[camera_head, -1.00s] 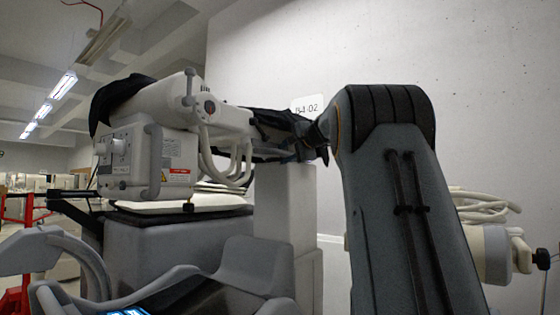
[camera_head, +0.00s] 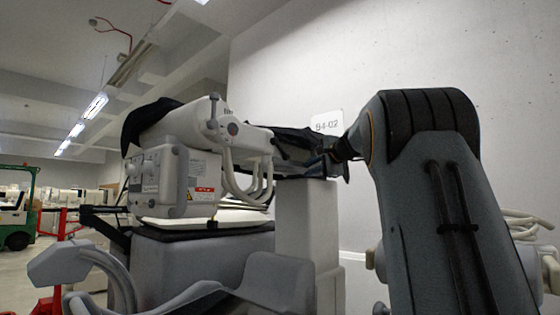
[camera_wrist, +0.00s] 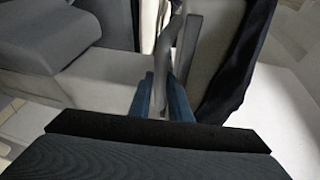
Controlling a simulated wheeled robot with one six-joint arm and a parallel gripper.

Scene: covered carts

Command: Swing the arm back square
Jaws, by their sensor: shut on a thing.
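The white machine arm (camera_head: 175,125) lies across the top of a grey cart, with a boxy head (camera_head: 180,182) at its left end and pale looped cables under it. A dark cover (camera_head: 290,143) is draped over its right part, beside a pale column (camera_head: 305,225). My gripper (camera_wrist: 163,103) is shut on a thin grey bar (camera_wrist: 166,48), which stands between its blue fingers in the wrist view. A dark blue drape (camera_wrist: 245,65) hangs just right of the bar. In the head view my wrist reaches the covered right end; the fingertips there are too small to make out.
A concrete wall (camera_head: 440,50) with a "B4-02" sign (camera_head: 327,122) stands close behind. Grey curved covers (camera_head: 75,262) fill the lower left. A red frame (camera_head: 62,222) and a green forklift (camera_head: 17,205) stand far left, with open floor near them. Coiled pale hoses (camera_head: 527,222) hang at right.

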